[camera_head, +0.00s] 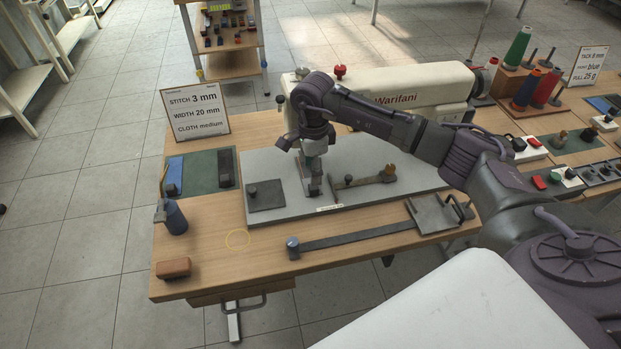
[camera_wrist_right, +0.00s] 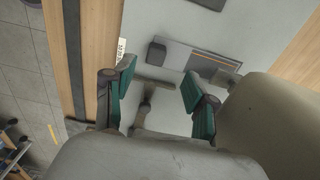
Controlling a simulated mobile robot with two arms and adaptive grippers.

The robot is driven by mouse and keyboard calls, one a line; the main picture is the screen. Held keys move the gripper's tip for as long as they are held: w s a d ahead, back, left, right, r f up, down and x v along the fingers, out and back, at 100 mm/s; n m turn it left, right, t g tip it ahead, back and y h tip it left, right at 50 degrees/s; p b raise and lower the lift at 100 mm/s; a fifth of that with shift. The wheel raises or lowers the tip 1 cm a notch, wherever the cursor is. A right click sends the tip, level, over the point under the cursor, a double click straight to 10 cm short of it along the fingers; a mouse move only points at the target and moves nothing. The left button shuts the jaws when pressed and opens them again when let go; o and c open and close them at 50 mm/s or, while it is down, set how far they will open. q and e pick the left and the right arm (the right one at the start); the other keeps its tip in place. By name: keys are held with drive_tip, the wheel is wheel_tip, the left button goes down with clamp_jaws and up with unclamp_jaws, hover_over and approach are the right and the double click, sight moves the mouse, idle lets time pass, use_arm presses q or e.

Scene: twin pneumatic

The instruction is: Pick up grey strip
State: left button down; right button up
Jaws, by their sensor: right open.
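A dark grey strip (camera_head: 226,167) lies on the green mat (camera_head: 200,182) at the table's left, to the right of a blue strip (camera_head: 175,174). Each strip has a small dark block at its near end. My right gripper (camera_head: 313,188) hangs over the pale grey machine plate (camera_head: 362,208), to the right of the mat and apart from the grey strip. In the wrist view its teal-padded fingers (camera_wrist_right: 158,88) stand apart with nothing gripped. The grey strip cannot be made out there. My left gripper is not in view.
The sewing machine (camera_head: 418,90) stands behind my right arm. A sign (camera_head: 195,112) stands behind the mat. A square dark plate with a knob (camera_head: 265,194), a blue cylinder (camera_head: 176,217), a brown block (camera_head: 173,268) and a long metal bar (camera_head: 355,237) lie around. The front-left tabletop is mostly clear.

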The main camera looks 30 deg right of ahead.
sight(308, 172)
drive_tip(key=shift+f, duration=0.7)
drive_tip(key=shift+s+f+p, duration=0.1)
drive_tip(key=shift+f+p, duration=0.2)
drive_tip(key=f, duration=0.2)
drive_tip(key=f+p, duration=0.1)
drive_tip(key=shift+s+f, duration=0.2)
drive_tip(key=shift+f, duration=0.6)
clamp_jaws()
